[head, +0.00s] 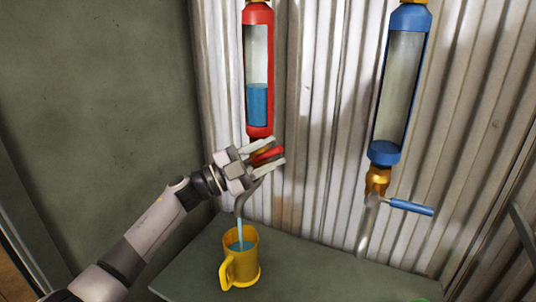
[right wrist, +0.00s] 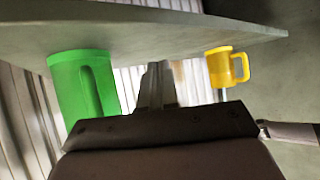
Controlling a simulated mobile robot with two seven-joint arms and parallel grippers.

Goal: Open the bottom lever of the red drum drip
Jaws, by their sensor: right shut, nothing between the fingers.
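The red drum drip (head: 258,70) hangs on the corrugated wall in the head view, with blue liquid in its window. Its red bottom lever (head: 268,155) lies between the fingers of my left gripper (head: 264,154). The fingers are spread, one above and one below the lever; I cannot tell whether either touches it. The gripper hides the drip's valve. A stream falls from the spout into a yellow mug (head: 240,262), which holds blue liquid. The right wrist view, upside down, shows the yellow mug (right wrist: 220,68) and my right gripper (right wrist: 157,84), shut and empty.
A blue drum drip (head: 402,70) with a blue lever (head: 411,207) hangs to the right. The mug stands on a grey-green table (head: 325,277). A green jug (right wrist: 68,95) stands on the table in the right wrist view. A green wall (head: 95,90) is at left.

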